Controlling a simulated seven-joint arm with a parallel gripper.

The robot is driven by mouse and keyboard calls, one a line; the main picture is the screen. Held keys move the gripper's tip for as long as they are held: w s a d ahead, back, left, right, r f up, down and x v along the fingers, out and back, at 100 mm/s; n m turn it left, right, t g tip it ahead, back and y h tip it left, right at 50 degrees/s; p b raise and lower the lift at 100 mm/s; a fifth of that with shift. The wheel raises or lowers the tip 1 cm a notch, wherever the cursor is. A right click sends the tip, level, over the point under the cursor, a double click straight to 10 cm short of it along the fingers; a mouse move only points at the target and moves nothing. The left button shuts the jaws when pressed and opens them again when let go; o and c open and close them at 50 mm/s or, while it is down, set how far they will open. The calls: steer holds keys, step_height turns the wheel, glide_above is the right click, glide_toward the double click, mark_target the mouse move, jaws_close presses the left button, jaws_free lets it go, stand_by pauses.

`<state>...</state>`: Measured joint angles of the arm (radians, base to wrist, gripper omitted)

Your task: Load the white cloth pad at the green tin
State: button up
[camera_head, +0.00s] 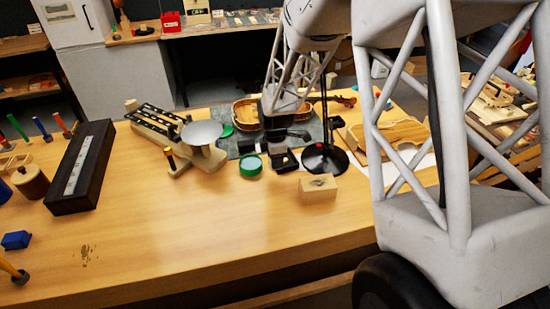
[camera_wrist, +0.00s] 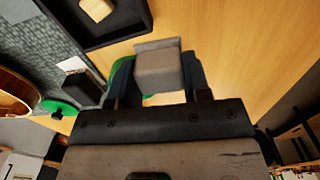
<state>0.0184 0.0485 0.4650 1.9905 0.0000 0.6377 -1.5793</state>
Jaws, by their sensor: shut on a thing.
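The green tin (camera_head: 250,166) stands on the wooden bench in the head view. My gripper (camera_head: 278,147) is above the bench, just right of the tin in that view. In the wrist view my gripper (camera_wrist: 158,85) is shut on a pale grey-white block, which looks like the white cloth pad (camera_wrist: 158,68). The pad is held between the two dark fingers. Green edges of the tin (camera_wrist: 121,70) show behind and below the pad, which hides much of it. Whether pad and tin touch cannot be told.
A black tray (camera_wrist: 128,30) with a tan block lies beside the tin. A dark holder with a white top (camera_wrist: 78,75) and a green lid (camera_wrist: 55,108) lie behind it. A wooden block (camera_head: 318,188), a round black stand (camera_head: 325,158) and a balance (camera_head: 203,134) are nearby.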

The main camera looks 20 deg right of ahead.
steer(key=shift+o, duration=1.3)
steer(key=shift+c, duration=0.9)
step_height(320, 180, up, 4)
glide_above(251, 164)
steer(key=shift+f, duration=0.1)
steer(key=shift+a, duration=0.1)
steer(key=shift+f, duration=0.2)
steer(key=shift+f, duration=2.8)
steer(key=shift+s+f, duration=0.1)
steer(key=shift+f, duration=0.55)
steer(key=shift+r, duration=0.15)
